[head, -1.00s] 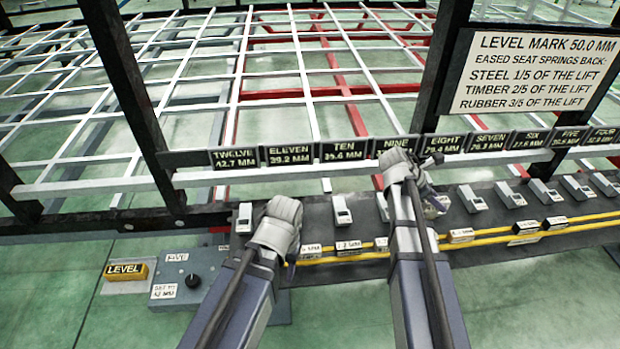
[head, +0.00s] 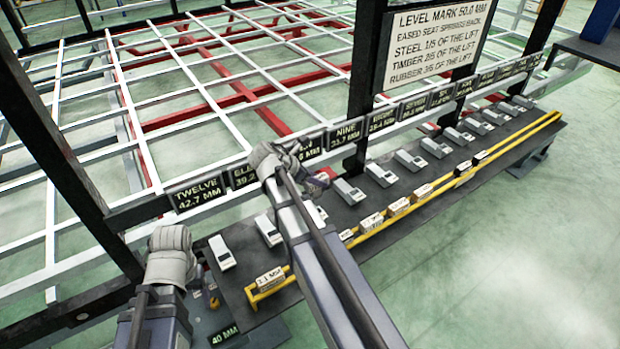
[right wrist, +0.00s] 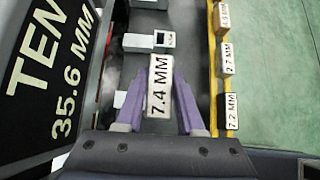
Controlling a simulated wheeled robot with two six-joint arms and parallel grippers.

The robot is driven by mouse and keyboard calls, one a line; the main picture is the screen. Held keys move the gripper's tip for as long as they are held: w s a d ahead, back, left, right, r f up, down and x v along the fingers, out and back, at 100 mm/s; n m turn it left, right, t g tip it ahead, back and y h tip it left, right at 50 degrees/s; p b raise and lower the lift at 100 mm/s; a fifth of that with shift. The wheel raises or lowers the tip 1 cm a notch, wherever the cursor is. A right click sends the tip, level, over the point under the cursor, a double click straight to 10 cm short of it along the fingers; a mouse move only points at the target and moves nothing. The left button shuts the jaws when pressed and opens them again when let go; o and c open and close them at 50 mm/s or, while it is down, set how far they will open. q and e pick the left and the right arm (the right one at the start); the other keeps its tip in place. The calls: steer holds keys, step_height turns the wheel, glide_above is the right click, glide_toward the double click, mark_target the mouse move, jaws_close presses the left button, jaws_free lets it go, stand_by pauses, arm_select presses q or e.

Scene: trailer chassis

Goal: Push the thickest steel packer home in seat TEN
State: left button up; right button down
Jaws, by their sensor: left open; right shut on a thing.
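My right gripper (right wrist: 158,105) is shut on a pale packer marked 7.4 MM (right wrist: 158,88), its purple fingers on both sides of it. In the head view the right gripper (head: 318,183) is over the bench near the TEN sign (head: 309,148), partly hidden by its arm. The TEN 35.6 MM sign (right wrist: 50,80) is large at the left of the right wrist view. A pale seat block (head: 316,213) below this sign is partly covered by my arm. I cannot tell whether the packer touches a seat. My left gripper (head: 190,290) is open and empty at lower left.
Seat blocks line the dark bench (head: 350,212), under the number signs. A yellow rail (head: 400,212) with several marked packers runs along its front edge; a 7.2 MM packer (right wrist: 231,111) lies there. A black post (head: 368,100) stands behind the bench.

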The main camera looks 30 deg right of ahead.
mark_target(317, 197)
steer(key=shift+f, duration=0.1)
step_height(317, 197, down, 6)
steer(key=b, duration=0.6)
steer(key=shift+f+b, duration=2.6)
steer(key=shift+b, duration=0.1)
stand_by(1.3)
steer(key=shift+c, duration=2.2)
jaws_free()
steer(key=p+v, duration=0.5)
steer(key=v, duration=0.2)
steer(key=shift+a+r+p, duration=0.25)
steer(key=shift+r+p, duration=0.05)
steer(key=shift+r, duration=0.1)
